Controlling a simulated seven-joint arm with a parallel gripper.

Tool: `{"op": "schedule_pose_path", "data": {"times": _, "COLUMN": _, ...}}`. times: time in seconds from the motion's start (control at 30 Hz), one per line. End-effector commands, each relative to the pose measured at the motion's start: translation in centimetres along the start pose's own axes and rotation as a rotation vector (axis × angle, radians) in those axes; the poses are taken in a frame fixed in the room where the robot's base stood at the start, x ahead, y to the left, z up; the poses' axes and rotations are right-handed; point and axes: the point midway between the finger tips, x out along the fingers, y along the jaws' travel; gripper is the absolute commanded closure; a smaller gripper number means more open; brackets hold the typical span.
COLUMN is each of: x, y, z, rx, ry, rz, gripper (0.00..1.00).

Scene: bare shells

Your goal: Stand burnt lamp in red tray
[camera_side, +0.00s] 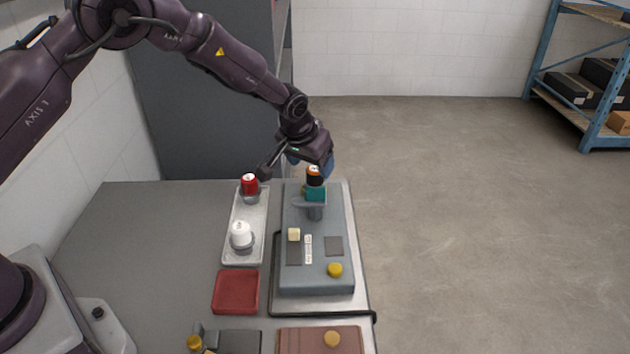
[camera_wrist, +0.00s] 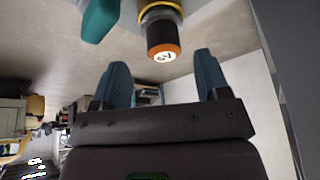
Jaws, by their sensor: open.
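My gripper (camera_side: 310,164) is at the lamp's top in the side view. In the wrist view my gripper (camera_wrist: 163,72) is open, its blue fingers wide apart, with the lamp just beyond the fingertips and not held. The red tray (camera_side: 236,292) is empty, at the left front of the fixture.
A pale tray (camera_side: 229,252) left of the fixture holds a red lamp-like piece (camera_side: 250,184) and a white one (camera_side: 241,233) in cups. A brown panel (camera_side: 302,343) is in front. The left tabletop is clear.

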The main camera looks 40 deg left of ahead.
Motion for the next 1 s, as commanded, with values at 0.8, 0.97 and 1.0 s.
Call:
{"op": "schedule_pose_path", "data": {"times": 0.8, "x": 4.7, "y": -0.4, "z": -0.6, "rx": 0.000, "ry": -0.002, "rz": 0.000, "gripper": 0.80}}
{"op": "schedule_pose_path", "data": {"times": 0.97, "x": 4.6, "y": -0.4, "z": -0.6, "rx": 0.000, "ry": -0.001, "rz": 0.000, "gripper": 0.89}}
{"op": "schedule_pose_path", "data": {"times": 1.0, "x": 4.6, "y": -0.4, "z": -0.6, "rx": 0.000, "ry": -0.001, "rz": 0.000, "gripper": 0.89}}
